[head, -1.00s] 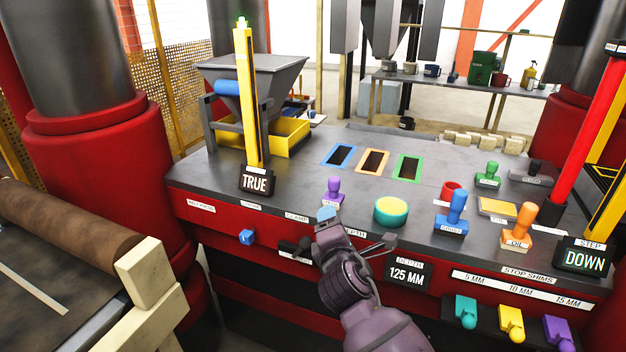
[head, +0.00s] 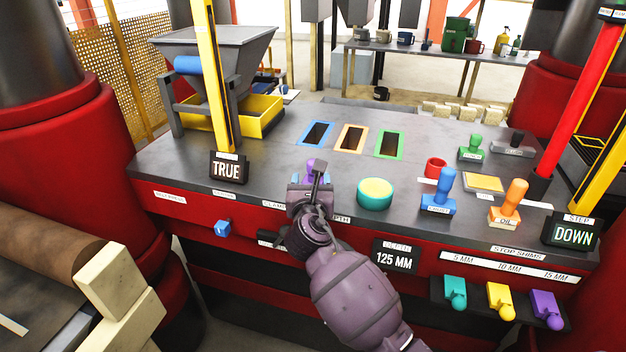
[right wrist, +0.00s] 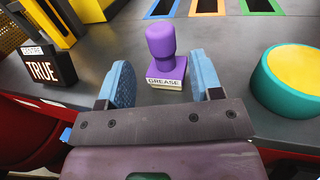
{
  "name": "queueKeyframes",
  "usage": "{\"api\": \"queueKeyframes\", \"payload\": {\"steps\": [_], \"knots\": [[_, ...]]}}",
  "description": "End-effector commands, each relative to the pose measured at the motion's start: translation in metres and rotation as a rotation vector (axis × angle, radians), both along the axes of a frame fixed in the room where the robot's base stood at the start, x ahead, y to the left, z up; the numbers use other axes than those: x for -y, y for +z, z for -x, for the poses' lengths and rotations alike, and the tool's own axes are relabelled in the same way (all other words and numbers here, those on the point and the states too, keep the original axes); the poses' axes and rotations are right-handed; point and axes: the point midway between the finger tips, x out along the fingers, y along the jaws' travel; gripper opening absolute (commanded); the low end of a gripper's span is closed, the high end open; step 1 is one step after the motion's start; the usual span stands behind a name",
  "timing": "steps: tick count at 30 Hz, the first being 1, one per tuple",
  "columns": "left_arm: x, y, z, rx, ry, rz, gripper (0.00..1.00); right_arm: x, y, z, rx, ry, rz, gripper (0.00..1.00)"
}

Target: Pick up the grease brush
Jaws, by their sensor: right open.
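The grease brush is a purple knob-topped handle (right wrist: 161,57) on a block labelled GREASE, standing upright on the dark press table in the right wrist view. In the head view only a bit of its purple top (head: 312,165) shows, as my gripper hides the rest. My right gripper (right wrist: 163,84) is open, its two blue-padded fingers to either side of the near side of the brush, with nothing held between them. My left gripper is not in view.
A green-and-yellow round button (head: 375,194) stands right of the brush, and a TRUE display (head: 227,168) stands left. Blue (head: 437,200) and orange (head: 508,205) handled tools stand further right. Three coloured-rimmed slots (head: 352,138) lie behind. The table between them is clear.

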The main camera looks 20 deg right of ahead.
Motion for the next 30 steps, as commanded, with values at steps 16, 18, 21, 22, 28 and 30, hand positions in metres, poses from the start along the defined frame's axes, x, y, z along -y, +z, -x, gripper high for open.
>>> {"api": "queueKeyframes", "payload": {"steps": [16,18,21,22,28,30], "knots": [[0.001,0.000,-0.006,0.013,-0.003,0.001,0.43,0.021,0.001,-0.050,0.000,0.000,-0.002,0.59],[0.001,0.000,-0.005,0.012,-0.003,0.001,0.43,0.023,0.001,-0.057,0.000,0.000,-0.002,0.59],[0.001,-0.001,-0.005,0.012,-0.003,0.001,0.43,0.025,0.001,-0.063,0.000,0.001,-0.002,0.59],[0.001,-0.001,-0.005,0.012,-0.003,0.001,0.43,0.025,0.001,-0.064,0.000,0.001,-0.002,0.59],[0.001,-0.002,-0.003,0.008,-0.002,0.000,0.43,0.026,0.001,-0.065,0.000,0.001,-0.003,0.59],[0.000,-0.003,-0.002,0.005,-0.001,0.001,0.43,0.026,0.001,-0.065,0.000,0.001,-0.003,0.53]]}}
